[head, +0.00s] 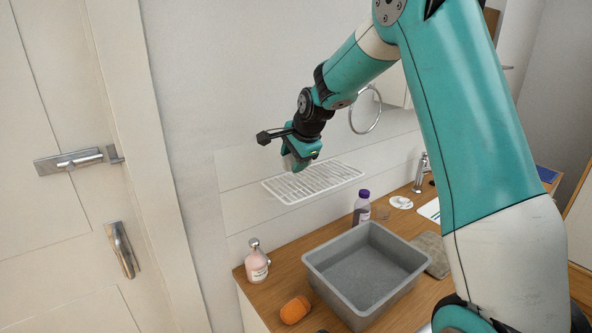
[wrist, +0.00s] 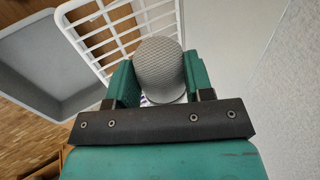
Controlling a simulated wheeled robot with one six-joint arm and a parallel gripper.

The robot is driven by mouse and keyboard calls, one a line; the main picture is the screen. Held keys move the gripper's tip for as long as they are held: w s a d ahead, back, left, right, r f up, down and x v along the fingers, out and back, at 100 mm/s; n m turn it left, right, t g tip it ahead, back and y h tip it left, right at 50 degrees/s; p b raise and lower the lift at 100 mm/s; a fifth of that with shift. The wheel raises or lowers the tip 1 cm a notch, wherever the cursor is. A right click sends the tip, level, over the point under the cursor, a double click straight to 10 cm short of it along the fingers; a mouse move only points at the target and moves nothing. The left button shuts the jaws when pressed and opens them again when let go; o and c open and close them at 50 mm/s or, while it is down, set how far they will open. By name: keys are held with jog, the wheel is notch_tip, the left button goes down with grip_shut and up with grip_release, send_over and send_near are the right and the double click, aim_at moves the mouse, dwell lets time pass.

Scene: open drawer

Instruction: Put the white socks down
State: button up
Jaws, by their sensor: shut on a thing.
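The white socks (wrist: 159,68) show in the wrist view as a pale, rounded, knitted bundle. My gripper (wrist: 155,85) is shut on them, with a green finger on either side. In the head view my gripper (head: 299,163) is up near the wall, in front of the white wire rack (head: 313,182). The socks are a small pale patch at the fingers there, mostly hidden. In the wrist view the rack (wrist: 98,32) lies beyond the socks. I cannot tell whether the socks touch it.
A grey bin (head: 365,268) stands on the wooden counter (head: 273,299). Around it are a pink bottle (head: 256,267), an orange item (head: 295,310), a purple-capped bottle (head: 362,208) and a grey cloth (head: 432,254). A towel ring (head: 366,130) hangs right of my gripper. A door (head: 60,200) is at left.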

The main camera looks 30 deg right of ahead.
jog(key=shift+d+f+p, duration=0.1)
jog(key=shift+f+p, duration=0.45)
jog(key=shift+f, duration=1.8)
jog(key=shift+f, duration=0.2)
jog(key=o, duration=0.6)
jog(key=shift+o, duration=0.2)
jog(key=shift+r, duration=0.3)
jog(key=b+v, duration=0.3)
jog(key=v, duration=0.9)
jog(key=s+a+n+g+y, duration=0.1)
jog(key=s+a+n, duration=0.4)
jog(key=a, duration=0.3)
jog(key=s+a+n+g+y, duration=0.1)
jog(key=s+a+n+y, duration=0.1)
jog(key=s+a+n, duration=0.5)
jog(key=s+a+f+n+g, duration=0.1)
jog(key=s+a+n+g, duration=0.1)
jog(key=s+a+n, duration=0.3)
jog(key=s+a+f+n+g+y, duration=0.1)
jog(key=s+a+n, duration=0.4)
jog(key=s, duration=0.8)
jog(key=n, duration=0.2)
jog(key=shift+s+a+f+n+g, duration=0.15)
jog(key=shift+s+f+n+g, duration=0.05)
jog(key=shift+f+n+g, duration=0.2)
